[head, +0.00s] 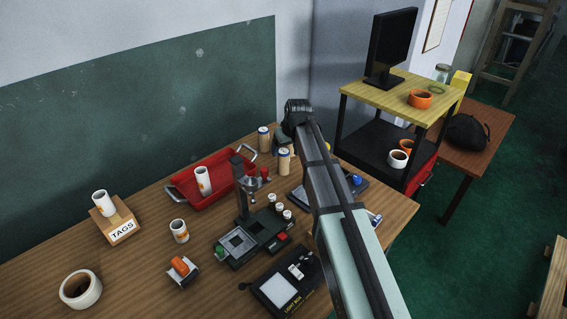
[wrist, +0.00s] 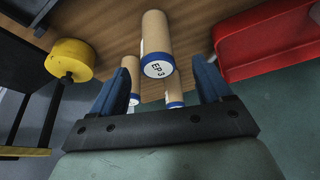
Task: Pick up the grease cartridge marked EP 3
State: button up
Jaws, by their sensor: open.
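The grease cartridge marked EP 3 (wrist: 155,35) is a tan cylinder with a blue rim and a white end face, which shows toward the camera in the wrist view. Two similar cartridges, one at the left (wrist: 131,68) and one at the right (wrist: 174,88), show just below it; no marks are readable on them. My gripper (wrist: 163,72) is open, its blue fingers apart and nothing clasped between them. In the head view, two tan cartridges (head: 263,140) (head: 284,163) stand by my gripper (head: 283,146) at the table's back; I cannot tell which is EP 3.
A red tray (head: 185,195) lies left of the cartridges and shows at right in the wrist view (wrist: 265,45). A dark device (head: 262,228) with small white-topped cylinders stands in front. A black shelf cart (head: 370,140) with a monitor (head: 392,45) is at the right.

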aim_at(283, 160)
jog(key=shift+d+x, duration=0.15)
jog(key=shift+x, duration=2.1)
jog(key=shift+d+x, duration=0.1)
jog(key=shift+x, duration=2.15)
jog(key=shift+s, duration=0.2)
jog(key=c, duration=1.1)
